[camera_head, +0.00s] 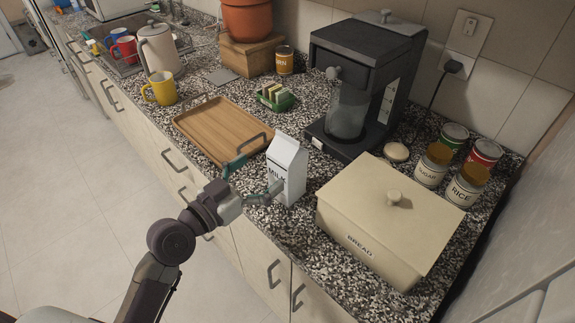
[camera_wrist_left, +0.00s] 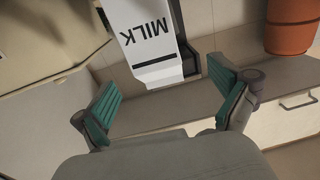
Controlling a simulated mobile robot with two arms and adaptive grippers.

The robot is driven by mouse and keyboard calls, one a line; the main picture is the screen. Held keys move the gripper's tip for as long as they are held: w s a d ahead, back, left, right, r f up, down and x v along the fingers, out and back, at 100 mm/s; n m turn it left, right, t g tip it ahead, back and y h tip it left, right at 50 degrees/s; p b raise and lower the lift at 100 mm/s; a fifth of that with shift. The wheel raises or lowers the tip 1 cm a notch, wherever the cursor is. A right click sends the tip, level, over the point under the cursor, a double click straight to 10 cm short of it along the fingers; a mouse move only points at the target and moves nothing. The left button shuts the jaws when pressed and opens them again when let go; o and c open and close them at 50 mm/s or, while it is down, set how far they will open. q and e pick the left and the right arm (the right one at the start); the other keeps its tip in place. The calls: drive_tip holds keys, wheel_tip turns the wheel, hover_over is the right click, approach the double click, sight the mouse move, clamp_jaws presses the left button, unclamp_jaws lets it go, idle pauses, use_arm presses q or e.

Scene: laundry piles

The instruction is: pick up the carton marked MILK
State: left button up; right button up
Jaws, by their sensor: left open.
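The white carton marked MILK (camera_head: 290,172) stands upright on the speckled counter near its front edge, between the wooden tray and the bread box. My left gripper (camera_head: 254,178) is open and empty, just left of the carton, with its fingers pointing towards it. One finger is near the carton's lower left side and the other is farther back by the tray's handle. In the left wrist view the carton (camera_wrist_left: 150,45) appears upside down, ahead of and between the open teal fingers (camera_wrist_left: 162,85). I cannot tell whether a finger touches it. My right gripper is not in view.
The cream bread box (camera_head: 370,225) stands close on the right. The wooden tray (camera_head: 222,128) lies to the left. A coffee maker (camera_head: 365,80) stands behind, and several cans stand at the right. A yellow mug (camera_head: 161,89) and kettle (camera_head: 158,50) are farther left.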

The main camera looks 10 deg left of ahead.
sight(287, 152)
use_arm(q)
drive_tip(key=x, duration=0.2)
drive_tip(key=shift+w+d+p, duration=0.2)
drive_tip(key=shift+w+p, duration=0.1)
drive_tip(key=shift+w, duration=0.05)
drive_tip(key=shift+w+d+r, duration=0.2)
drive_tip(key=p+x, duration=0.2)
drive_tip(key=x, duration=0.1)
drive_tip(key=shift+w+d+r, duration=0.2)
drive_tip(key=shift+d, duration=0.2)
drive_tip(key=shift+w+d+f, duration=0.15)
drive_tip(key=shift+w+d, duration=0.05)
drive_tip(key=shift+w, duration=0.2)
drive_tip(key=shift+s, duration=0.1)
drive_tip(key=shift+c, duration=1.2)
drive_tip(key=c, duration=1.6)
clamp_jaws()
